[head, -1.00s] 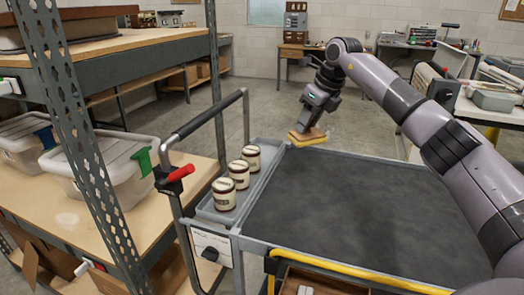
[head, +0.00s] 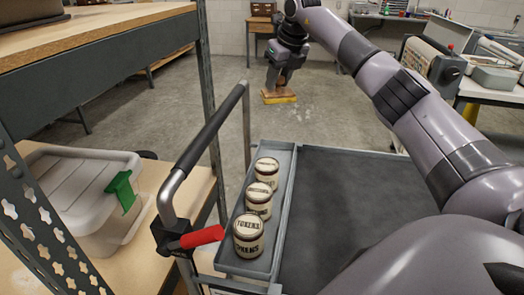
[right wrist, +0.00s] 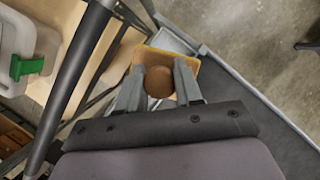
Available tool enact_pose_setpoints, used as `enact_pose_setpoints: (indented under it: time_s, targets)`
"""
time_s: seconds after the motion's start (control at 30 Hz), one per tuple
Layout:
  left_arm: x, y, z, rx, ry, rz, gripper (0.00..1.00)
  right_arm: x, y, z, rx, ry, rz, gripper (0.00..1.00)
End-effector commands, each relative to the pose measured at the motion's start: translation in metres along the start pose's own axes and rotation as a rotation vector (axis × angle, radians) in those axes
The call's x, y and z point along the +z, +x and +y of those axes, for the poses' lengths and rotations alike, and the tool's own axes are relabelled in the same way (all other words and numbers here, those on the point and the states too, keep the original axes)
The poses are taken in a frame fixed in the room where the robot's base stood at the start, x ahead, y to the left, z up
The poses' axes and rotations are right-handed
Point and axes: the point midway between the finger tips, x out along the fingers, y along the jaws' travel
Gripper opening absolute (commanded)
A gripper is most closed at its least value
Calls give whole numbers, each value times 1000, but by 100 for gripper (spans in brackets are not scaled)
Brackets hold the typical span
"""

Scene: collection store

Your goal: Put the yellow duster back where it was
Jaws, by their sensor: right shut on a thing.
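The yellow duster (head: 279,97) has a yellow pad under a tan top. In the right wrist view its round brown knob (right wrist: 159,82) sits between my fingers, with the yellow-edged pad (right wrist: 188,64) beyond. My right gripper (head: 280,82) is shut on the knob; it also shows in the right wrist view (right wrist: 159,74). In the head view the duster hangs in the air beyond the trolley's far end, with the floor behind it. The pad's underside is hidden. My left gripper is not in view.
A grey trolley (head: 345,205) has a dark, bare top and a side tray (head: 232,262) with three labelled tins (head: 249,236). Its push handle (head: 210,130) rises at left. A shelf rack (head: 203,110) with a lidded bin (head: 75,185) stands further left. A cluttered bench (head: 490,92) stands right.

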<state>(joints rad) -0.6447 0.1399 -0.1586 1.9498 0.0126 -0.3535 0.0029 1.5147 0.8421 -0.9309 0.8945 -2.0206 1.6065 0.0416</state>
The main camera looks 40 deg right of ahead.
Motion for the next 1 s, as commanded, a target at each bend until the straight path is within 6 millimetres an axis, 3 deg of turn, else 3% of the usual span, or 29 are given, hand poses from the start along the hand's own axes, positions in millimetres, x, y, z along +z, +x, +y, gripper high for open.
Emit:
enact_pose_setpoints:
  time_s: [0.17, 0.7, 1.0]
  targets:
    - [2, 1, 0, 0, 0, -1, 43, -5, 11, -1, -1, -1, 2, 6]
    - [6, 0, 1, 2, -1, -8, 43, -55, 131, 0, 1, 0, 3, 6]
    - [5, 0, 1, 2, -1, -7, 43, -64, 154, 0, 0, 0, 1, 6]
